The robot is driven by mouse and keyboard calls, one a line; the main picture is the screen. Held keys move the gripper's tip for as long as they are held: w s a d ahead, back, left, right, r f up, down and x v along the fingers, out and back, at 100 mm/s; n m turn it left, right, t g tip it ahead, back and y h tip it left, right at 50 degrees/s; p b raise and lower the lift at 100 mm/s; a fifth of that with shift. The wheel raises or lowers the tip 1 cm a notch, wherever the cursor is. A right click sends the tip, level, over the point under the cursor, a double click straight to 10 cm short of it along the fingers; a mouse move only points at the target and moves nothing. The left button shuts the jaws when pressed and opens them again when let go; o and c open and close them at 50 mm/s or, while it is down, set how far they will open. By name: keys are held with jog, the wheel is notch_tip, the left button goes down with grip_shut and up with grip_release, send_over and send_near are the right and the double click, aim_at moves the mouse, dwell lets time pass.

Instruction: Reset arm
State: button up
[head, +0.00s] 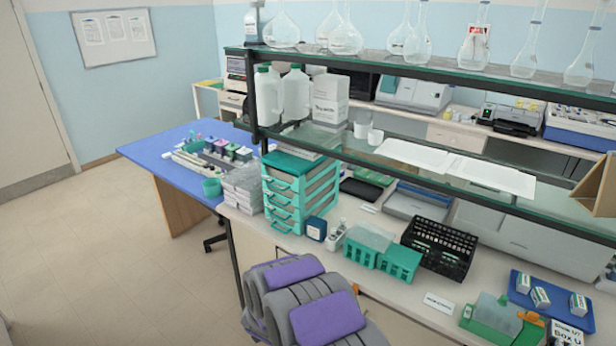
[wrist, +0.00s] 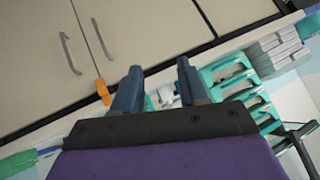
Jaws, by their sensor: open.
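My arm with purple and grey covers is folded low in front of the bench in the head view. My gripper (wrist: 157,88) shows in the wrist view with its two dark blue fingers apart and nothing between them. In that view the fingers point toward the bench cabinets (wrist: 110,40) and the teal drawer rack (wrist: 240,85), which lie beyond them. The fingers cannot be made out in the head view.
The white bench (head: 395,300) carries a teal drawer rack (head: 300,195), teal staining racks (head: 400,262), a black rack (head: 438,247) and a blue tray (head: 552,302). Glass shelves (head: 400,148) stand above it. A blue table (head: 165,150) is at left. Floor at left (head: 110,250) is clear.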

jog(key=s+d+r+n+g+y, duration=0.1)
jog(key=s+r+n+g+y, duration=0.1)
jog(key=s+r, duration=0.5)
jog(key=s+d+r+n+g+y, duration=0.1)
jog(key=s+r+n+g+y, duration=0.3)
jog(key=r, duration=0.6)
jog(key=s+d+r+g+h, duration=0.1)
jog(key=s+d+r, duration=0.2)
jog(key=s+d, duration=0.3)
jog(key=s+d+r+g+h, duration=0.2)
jog(key=s+d, duration=0.4)
jog(key=s, duration=1)
jog(key=s+d+r+g+h, duration=0.1)
jog(key=s+d+r, duration=0.3)
jog(key=s, duration=0.7)
jog(key=shift+s+d+n+g+h, duration=0.35)
jog(key=shift+d+g, duration=0.35)
jog(key=shift+d, duration=0.55)
